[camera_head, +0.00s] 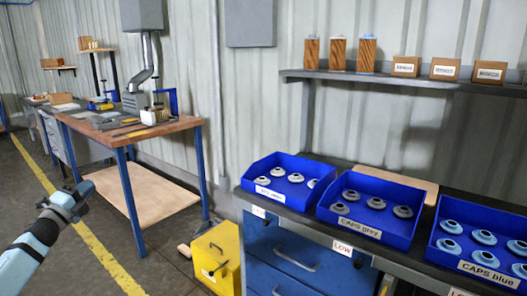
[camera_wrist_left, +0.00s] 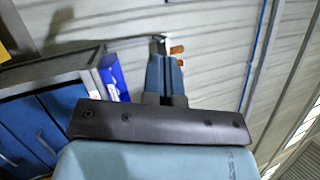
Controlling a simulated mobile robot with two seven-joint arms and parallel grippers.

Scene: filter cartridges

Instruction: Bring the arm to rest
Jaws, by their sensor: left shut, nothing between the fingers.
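My left gripper (camera_head: 84,190) is at the lower left of the head view, over the floor with the yellow line, in front of the workbench and well left of the blue bins. It is shut and holds nothing. In the left wrist view the closed fingers (camera_wrist_left: 162,42) point toward the corrugated wall, clear of any object. My right gripper is in neither view.
Three blue bins of caps, white (camera_head: 289,181), grey (camera_head: 371,207) and blue (camera_head: 482,242), stand on the dark counter. A shelf (camera_head: 400,80) above holds cartridges and boxes. A workbench (camera_head: 140,130) stands at left, a yellow box (camera_head: 217,257) on the floor.

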